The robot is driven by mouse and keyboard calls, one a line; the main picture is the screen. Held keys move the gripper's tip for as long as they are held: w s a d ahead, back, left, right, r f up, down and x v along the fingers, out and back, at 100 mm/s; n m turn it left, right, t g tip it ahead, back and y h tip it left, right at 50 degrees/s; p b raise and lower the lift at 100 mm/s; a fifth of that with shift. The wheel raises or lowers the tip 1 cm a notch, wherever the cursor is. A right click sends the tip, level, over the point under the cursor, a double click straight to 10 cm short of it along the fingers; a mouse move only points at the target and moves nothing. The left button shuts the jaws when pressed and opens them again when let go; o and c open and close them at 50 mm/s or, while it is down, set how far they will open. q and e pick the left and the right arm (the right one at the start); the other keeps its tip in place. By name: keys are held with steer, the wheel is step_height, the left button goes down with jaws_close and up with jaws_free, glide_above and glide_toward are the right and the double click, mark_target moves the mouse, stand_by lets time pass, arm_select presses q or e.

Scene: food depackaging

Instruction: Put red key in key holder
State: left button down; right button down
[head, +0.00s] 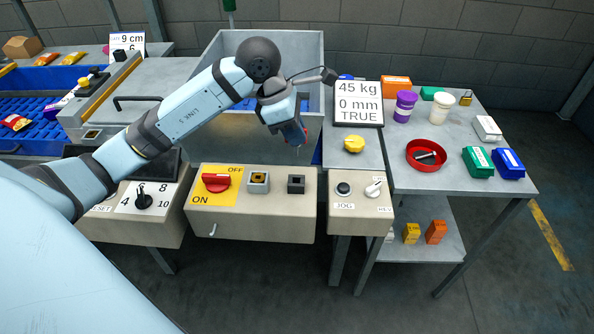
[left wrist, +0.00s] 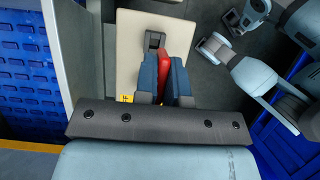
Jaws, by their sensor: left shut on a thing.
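My left gripper (head: 297,140) hangs above the beige control panel (head: 228,225), its fingers pointing down. In the left wrist view its two blue fingers (left wrist: 163,80) are shut on the red key (left wrist: 163,60). Only a small red bit of the key shows beside the fingers in the head view. A black square socket (head: 296,184), which looks like the key holder, is on the panel below the gripper. A dark socket (left wrist: 154,40) also shows just beyond the key in the left wrist view. Whether key and socket touch cannot be told. My right gripper is not clearly seen.
Left of the black socket are a grey socket with a yellow centre (head: 258,181) and a red ON/OFF switch (head: 216,182). A jog panel (head: 360,208) stands to the right. Behind the gripper is a grey metal bin (head: 225,45). The side table (head: 450,182) holds several small items.

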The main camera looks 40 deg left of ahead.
mark_target(302, 181)
arm_select(q)
step_height(302, 181, down, 11)
steer(key=shift+r, duration=0.1)
stand_by(0.3)
steer(key=shift+d, duration=0.1)
steer(key=shift+b, duration=0.3)
steer(key=c, duration=1.2)
jaws_free()
steer(key=shift+r+p, duration=0.1)
steer(key=shift+p, duration=0.2)
steer(key=v, duration=1.2)
